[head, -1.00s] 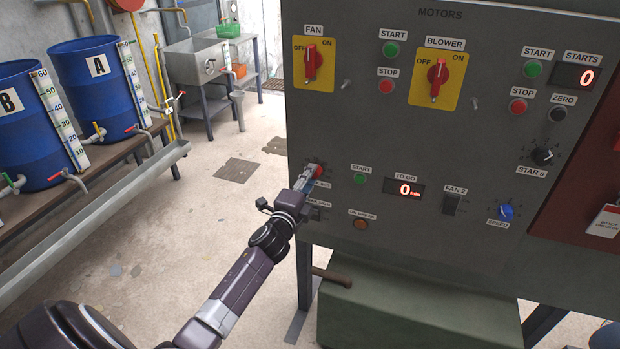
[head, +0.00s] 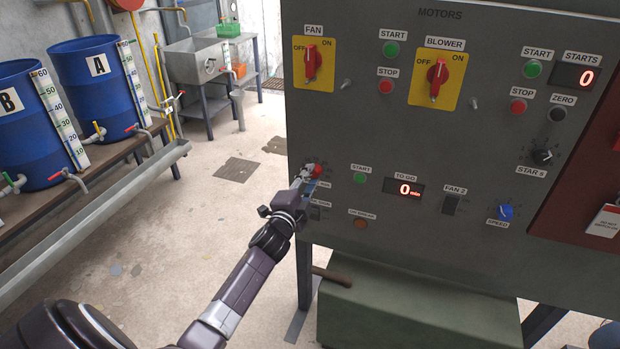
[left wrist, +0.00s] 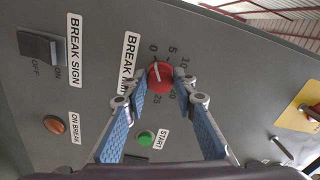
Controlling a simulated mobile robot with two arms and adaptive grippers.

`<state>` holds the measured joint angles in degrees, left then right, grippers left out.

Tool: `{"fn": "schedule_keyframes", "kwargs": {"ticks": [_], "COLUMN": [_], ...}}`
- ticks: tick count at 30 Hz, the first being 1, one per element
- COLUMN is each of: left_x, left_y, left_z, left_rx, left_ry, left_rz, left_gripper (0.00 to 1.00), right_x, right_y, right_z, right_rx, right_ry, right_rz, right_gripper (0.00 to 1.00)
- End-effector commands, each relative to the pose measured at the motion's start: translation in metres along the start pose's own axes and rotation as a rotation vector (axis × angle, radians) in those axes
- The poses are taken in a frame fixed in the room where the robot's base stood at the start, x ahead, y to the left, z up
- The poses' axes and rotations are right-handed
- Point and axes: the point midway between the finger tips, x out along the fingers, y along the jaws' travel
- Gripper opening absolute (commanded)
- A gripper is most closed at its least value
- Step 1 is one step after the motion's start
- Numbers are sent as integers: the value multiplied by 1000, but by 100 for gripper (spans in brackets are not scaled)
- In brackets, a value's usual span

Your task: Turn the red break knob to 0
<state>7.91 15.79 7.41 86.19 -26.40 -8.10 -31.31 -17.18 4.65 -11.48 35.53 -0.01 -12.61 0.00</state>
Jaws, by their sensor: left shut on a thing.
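The red break knob (left wrist: 160,76) is on the grey panel, with a numbered dial around it. Its white pointer line points at or very near the 0 mark. In the head view the red knob (head: 316,171) shows at the panel's lower left, partly covered by my gripper. My left gripper (left wrist: 161,85) has its two blue-padded fingers on either side of the knob, shut on it. In the head view the left gripper (head: 307,175) reaches the panel from below left. The BREAK label (left wrist: 130,55) is partly hidden by a finger. My right gripper is not in view.
Near the knob are a green START button (left wrist: 146,138), an ON BREAK button (left wrist: 54,124) and a BREAK SIGN switch (left wrist: 40,46). A TO GO display (head: 404,190) reads 0. Blue barrels (head: 90,95) stand at the left. The floor between is open.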

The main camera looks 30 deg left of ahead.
Motion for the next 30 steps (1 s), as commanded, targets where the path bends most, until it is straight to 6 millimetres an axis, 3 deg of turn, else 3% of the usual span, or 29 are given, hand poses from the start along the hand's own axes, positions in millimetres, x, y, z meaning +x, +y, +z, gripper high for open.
{"fn": "schedule_keyframes", "kwargs": {"ticks": [3, 4, 9, 20, 23, 30], "left_x": [0, 0, 0, -6, -17, -64], "left_y": [2, 2, 1, 2, 2, 2], "left_z": [0, 0, 0, 0, 0, 1], "left_rx": [-3, -3, -2, 0, 0, 0], "left_ry": [-1, -1, -1, -1, -1, -1], "left_rz": [3, 3, 2, 2, 3, 4], "left_gripper": [1, 26, 43, 43, 43, 43], "right_x": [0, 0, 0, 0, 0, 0], "right_y": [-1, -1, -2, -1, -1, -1], "right_z": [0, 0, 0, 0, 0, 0], "right_rx": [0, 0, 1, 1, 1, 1], "right_ry": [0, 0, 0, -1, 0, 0], "right_rz": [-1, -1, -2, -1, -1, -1], "right_gripper": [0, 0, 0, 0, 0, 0]}}
